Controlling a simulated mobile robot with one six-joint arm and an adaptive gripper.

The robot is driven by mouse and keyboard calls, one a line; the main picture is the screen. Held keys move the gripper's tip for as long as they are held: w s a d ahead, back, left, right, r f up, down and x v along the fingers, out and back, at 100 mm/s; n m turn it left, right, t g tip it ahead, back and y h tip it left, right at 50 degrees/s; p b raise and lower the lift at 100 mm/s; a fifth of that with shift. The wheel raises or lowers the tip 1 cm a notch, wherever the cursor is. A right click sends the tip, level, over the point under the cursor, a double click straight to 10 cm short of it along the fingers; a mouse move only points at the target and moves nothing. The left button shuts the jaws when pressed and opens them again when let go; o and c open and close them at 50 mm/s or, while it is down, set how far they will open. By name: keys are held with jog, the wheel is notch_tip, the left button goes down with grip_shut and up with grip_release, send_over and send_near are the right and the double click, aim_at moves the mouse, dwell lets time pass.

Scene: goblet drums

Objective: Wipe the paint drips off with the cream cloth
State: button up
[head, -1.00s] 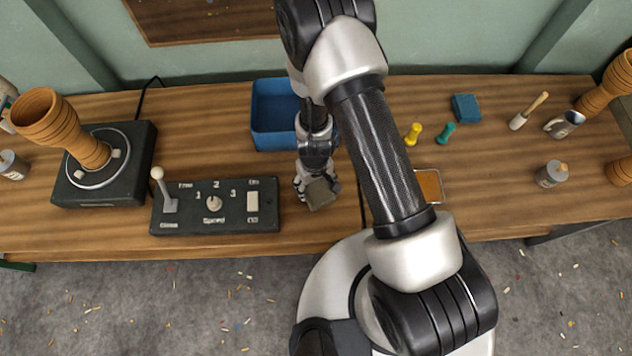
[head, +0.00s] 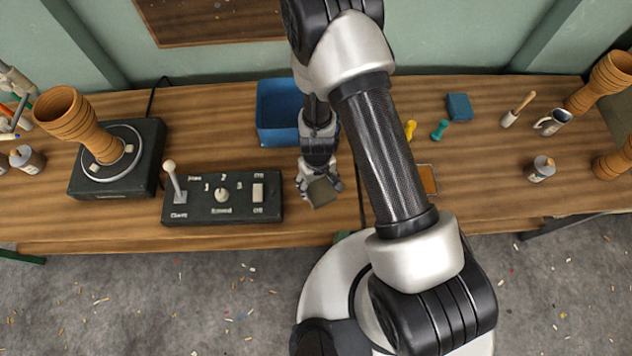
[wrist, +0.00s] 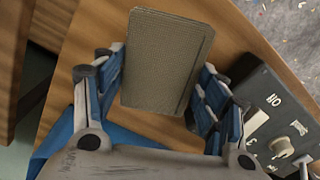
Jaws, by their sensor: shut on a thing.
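My gripper (head: 319,186) is shut on a greyish-beige rectangular pad with a woven surface, which looks like the folded cloth (head: 322,191). In the wrist view the cloth (wrist: 165,62) sits between the blue-padded fingers of my gripper (wrist: 160,85). Its colour looks duller than cream. My gripper is over the front part of the workbench, just right of the control box and in front of the blue bin. I cannot make out any paint drips on the bench or the drums. My arm hides part of the bench.
The control box (head: 222,199) with its upright lever is close to the left. The blue bin (head: 277,132) stands behind. A goblet drum (head: 80,125) leans on a turntable (head: 146,150) at left. A can (head: 541,169) and other drums (head: 605,82) stand at right.

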jog(key=shift+r+p, duration=0.8)
jog(key=shift+r, duration=0.4)
